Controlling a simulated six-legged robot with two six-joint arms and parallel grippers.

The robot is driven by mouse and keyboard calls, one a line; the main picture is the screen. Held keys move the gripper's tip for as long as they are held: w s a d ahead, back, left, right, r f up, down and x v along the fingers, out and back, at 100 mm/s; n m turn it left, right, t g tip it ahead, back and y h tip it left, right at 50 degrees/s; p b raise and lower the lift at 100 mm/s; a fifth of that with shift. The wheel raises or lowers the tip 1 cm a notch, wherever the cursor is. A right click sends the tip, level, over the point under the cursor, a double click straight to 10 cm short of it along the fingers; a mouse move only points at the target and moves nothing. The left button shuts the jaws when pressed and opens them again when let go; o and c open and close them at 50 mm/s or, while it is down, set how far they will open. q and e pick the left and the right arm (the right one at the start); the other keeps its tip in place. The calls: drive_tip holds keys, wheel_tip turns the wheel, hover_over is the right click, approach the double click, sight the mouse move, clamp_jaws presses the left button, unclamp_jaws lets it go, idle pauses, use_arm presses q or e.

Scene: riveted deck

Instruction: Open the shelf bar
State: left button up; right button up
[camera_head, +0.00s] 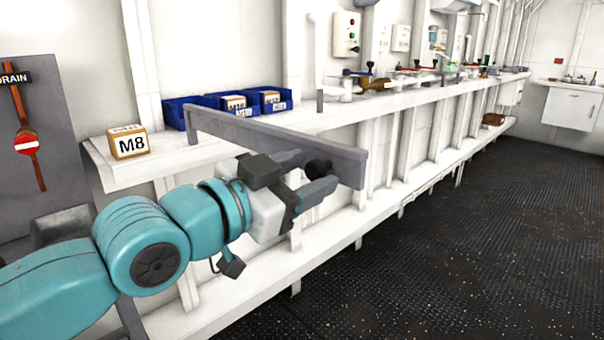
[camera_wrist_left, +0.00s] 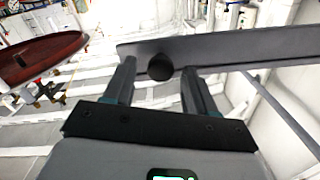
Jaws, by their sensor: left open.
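The shelf bar (camera_head: 260,135) is a long grey flat bar with a round black knob (camera_head: 318,168) near its right end. Its left end is at the shelf by the boxes, and its right end stands out in front of the shelf's front edge. My left gripper (camera_head: 312,176) is open at the knob, one finger on each side. In the left wrist view the knob (camera_wrist_left: 160,67) sits between the open fingertips (camera_wrist_left: 160,75), with the bar (camera_wrist_left: 230,52) just beyond; contact cannot be told. My right gripper is not in view.
A white shelf (camera_head: 400,100) runs along the wall, carrying an M8 box (camera_head: 129,143), blue bins (camera_head: 182,112) and fittings further back. A small grey post (camera_head: 320,100) stands on its edge. The dark deck (camera_head: 450,260) to the right is clear.

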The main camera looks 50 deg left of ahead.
use_arm(q)
drive_tip(key=shift+s, duration=0.2)
drive_tip(key=s+p, duration=0.4)
drive_tip(key=s, duration=1.2)
drive_tip(key=shift+d+p, duration=0.2)
drive_tip(key=shift+p, duration=0.15)
